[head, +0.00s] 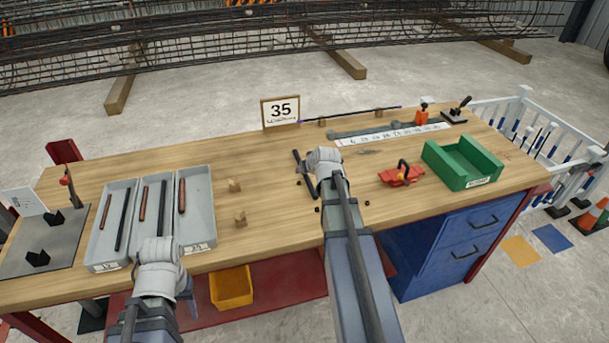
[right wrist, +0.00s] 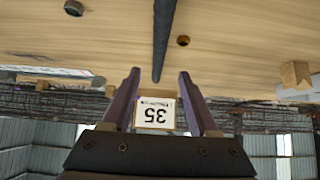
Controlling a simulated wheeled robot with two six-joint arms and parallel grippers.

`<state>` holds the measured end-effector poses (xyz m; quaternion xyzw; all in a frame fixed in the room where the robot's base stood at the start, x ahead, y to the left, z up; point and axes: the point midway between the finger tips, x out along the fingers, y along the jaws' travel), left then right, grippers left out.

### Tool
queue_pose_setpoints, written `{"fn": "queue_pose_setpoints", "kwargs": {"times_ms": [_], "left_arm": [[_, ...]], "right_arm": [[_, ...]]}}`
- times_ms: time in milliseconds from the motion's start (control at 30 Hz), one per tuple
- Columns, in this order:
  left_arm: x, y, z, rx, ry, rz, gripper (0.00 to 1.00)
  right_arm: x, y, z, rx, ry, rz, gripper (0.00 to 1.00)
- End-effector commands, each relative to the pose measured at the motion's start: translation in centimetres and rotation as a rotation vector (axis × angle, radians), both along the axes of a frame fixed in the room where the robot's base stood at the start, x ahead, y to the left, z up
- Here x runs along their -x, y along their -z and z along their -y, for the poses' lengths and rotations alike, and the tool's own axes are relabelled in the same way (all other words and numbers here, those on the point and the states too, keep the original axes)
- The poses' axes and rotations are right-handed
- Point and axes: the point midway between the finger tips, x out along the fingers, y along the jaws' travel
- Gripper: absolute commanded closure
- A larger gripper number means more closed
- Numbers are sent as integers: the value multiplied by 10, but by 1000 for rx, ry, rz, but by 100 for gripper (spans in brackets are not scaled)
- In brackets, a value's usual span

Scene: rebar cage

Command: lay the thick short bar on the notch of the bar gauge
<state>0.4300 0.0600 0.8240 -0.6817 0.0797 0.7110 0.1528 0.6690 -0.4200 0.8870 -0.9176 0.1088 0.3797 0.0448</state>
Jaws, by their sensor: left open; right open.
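A dark bar (head: 298,162) lies on the bench beside my right gripper (head: 328,176); it fits the thick short bar. In the right wrist view the dark bar (right wrist: 163,35) ends between the open fingertips of my right gripper (right wrist: 160,74), with gaps on both sides. The fingers are not closed on it. My left gripper (head: 160,258) is over the front edge of the grey trays; its fingers are mostly hidden under the wrist. A grey plate (head: 62,240) at the far left carries two black notched blocks (head: 38,259); I cannot tell if this is the bar gauge.
Grey trays (head: 104,246) hold several bars. Small wooden blocks (head: 240,219) stand mid-bench. A red clamp (head: 402,175) and a green bin (head: 464,165) are at the right. A "35" sign (head: 281,111) and a scale strip (head: 392,136) are at the back.

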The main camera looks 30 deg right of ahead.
Motion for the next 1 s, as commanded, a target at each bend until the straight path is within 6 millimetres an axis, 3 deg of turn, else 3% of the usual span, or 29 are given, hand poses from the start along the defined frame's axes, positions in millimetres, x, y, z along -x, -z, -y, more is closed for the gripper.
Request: {"fn": "queue_pose_setpoints", "kwargs": {"times_ms": [300, 600, 1000], "left_arm": [[0, 37, 0, 0, 1, 0, 50], [0, 37, 0, 0, 1, 0, 50], [0, 37, 0, 0, 1, 0, 50]], "right_arm": [[-25, 37, 9, 0, 0, 0, 40], [-28, 37, 10, 0, 0, 0, 41], [-27, 37, 10, 0, 0, 0, 86]]}}
